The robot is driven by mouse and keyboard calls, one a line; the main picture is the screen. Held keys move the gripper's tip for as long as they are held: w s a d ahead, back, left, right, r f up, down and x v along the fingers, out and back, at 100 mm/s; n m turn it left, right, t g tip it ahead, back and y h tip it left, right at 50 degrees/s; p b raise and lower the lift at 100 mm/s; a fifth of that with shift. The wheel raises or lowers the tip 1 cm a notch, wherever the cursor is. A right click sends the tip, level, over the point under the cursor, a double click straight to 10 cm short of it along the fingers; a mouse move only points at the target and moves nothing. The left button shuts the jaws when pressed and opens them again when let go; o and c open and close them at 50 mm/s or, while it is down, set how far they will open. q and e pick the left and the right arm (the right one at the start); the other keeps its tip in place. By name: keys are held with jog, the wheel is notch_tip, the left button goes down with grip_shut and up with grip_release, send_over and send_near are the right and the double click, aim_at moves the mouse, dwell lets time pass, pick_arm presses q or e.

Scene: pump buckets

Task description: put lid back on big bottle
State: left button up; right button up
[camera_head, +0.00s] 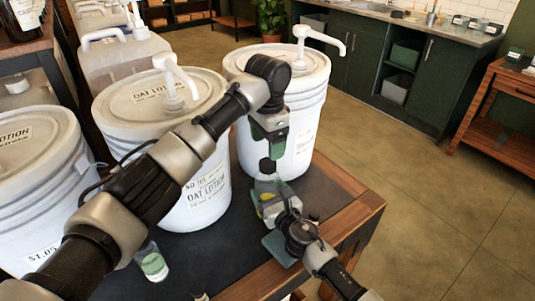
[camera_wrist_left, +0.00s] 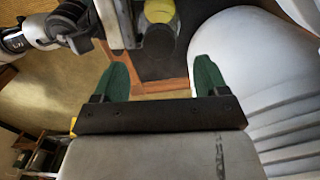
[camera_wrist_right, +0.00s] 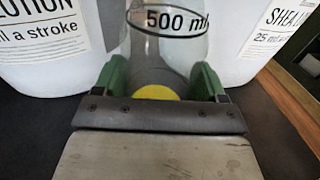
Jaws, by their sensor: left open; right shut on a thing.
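The big bottle (camera_head: 266,188) is clear, with a yellow patch, and stands upright near the table's right side. In the right wrist view the bottle (camera_wrist_right: 170,50) shows a "500 ml" mark. A black lid (camera_head: 267,165) is at the bottle's top; whether it is fully seated I cannot tell. My right gripper (camera_head: 272,218) is shut around the bottle's lower body. My left gripper (camera_head: 269,142) is open just above the lid. In the left wrist view the dark lid (camera_wrist_left: 158,45) lies beyond and between the open green fingers (camera_wrist_left: 160,78).
White lotion buckets with pumps stand close by: the oat lotion bucket (camera_head: 195,195) to the left, another bucket (camera_head: 308,105) just behind the bottle. A small bottle (camera_head: 152,264) with a green label stands at the front left. The dark tabletop (camera_head: 325,195) is clear to the right.

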pick_arm(q)
jog(key=shift+r, duration=0.9)
pick_arm(e)
jog(key=o, duration=1.8)
jog(key=shift+s+d, duration=0.1)
pick_arm(q)
jog(key=shift+r+p, duration=0.4)
jog(key=shift+p, duration=0.1)
pick_arm(e)
jog(key=v, duration=1)
jog(key=shift+s+d, duration=0.1)
jog(key=shift+s, duration=0.15)
